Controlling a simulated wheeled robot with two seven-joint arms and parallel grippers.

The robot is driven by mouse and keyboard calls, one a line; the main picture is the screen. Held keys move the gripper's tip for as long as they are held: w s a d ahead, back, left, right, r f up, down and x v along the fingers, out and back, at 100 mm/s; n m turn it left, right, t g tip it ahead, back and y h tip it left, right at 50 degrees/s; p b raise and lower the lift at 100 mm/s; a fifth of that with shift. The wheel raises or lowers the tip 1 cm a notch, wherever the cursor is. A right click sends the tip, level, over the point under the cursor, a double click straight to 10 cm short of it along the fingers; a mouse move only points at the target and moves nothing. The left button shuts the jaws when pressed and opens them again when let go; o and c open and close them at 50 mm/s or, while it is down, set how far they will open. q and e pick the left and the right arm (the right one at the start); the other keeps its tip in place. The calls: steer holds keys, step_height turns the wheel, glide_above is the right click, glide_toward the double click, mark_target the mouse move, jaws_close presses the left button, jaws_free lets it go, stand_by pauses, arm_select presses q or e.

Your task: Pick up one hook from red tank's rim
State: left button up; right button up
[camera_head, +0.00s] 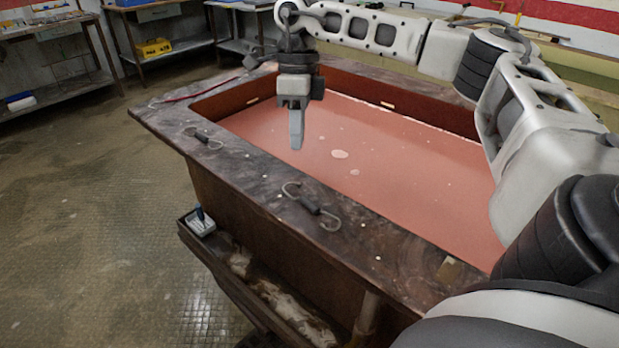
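The red tank (235,211) is filled with reddish liquid and has a wide dark rim (255,178). Two hooks lie on the rim's near-left side. The nearer hook (311,206) has a dark middle and pale curved wire ends. The farther hook (203,138) is similar and lies toward the far left corner. My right gripper (296,142) points down above the liquid, inside the rim, apart from both hooks. Its fingers are seen edge-on, so I cannot tell whether they are open. Nothing shows hanging from it. My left gripper is out of view.
A ledge (225,262) on the tank's left side holds a small white box with a blue part (200,222). Workbenches stand along the back, one with a yellow case (153,47) on its lower shelf. The floor (90,220) at left is clear.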

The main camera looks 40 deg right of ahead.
mark_target(298, 184)
steer(key=shift+s+a+f+p, duration=0.15)
steer(key=shift+f+p, duration=0.05)
steer(key=shift+f, duration=1.2)
steer(key=shift+s+a+f+p, duration=0.15)
steer(key=shift+s+a+f, duration=0.05)
steer(key=shift+f, duration=1.15)
steer(key=shift+s+a+f+p, duration=0.15)
steer(key=shift+f+p, duration=0.05)
steer(key=shift+f, duration=1.2)
jaws_close()
